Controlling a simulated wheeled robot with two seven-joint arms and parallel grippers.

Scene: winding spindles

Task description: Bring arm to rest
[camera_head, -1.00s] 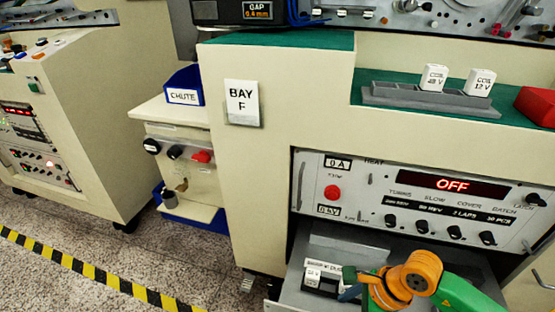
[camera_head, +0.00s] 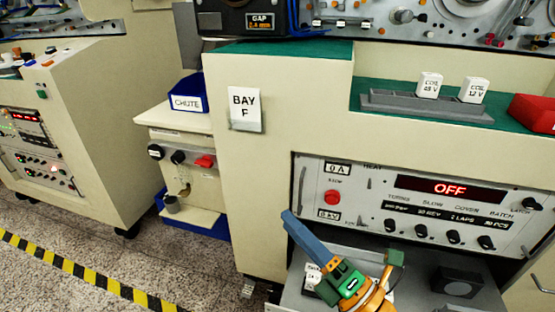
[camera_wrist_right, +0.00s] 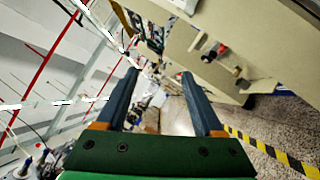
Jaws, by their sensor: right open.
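My right gripper (camera_head: 318,245) is in front of the bay's lower panel, above the open drawer (camera_head: 290,294). A long blue finger points up and to the left. In the right wrist view the right gripper (camera_wrist_right: 160,80) shows two blue-grey fingers apart with nothing between them. My left gripper is in neither view. A small white labelled block (camera_head: 313,273) sits in the drawer, partly hidden by my right gripper. A dark square block (camera_head: 457,281) is at the drawer's right side.
The control panel (camera_head: 420,208) above the drawer reads OFF. White coil blocks (camera_head: 430,85) stand at a grey rack (camera_head: 425,106) on the green top, by a red bin (camera_head: 533,113). A blue chute bin (camera_head: 188,95) is left of the BAY F sign (camera_head: 244,109).

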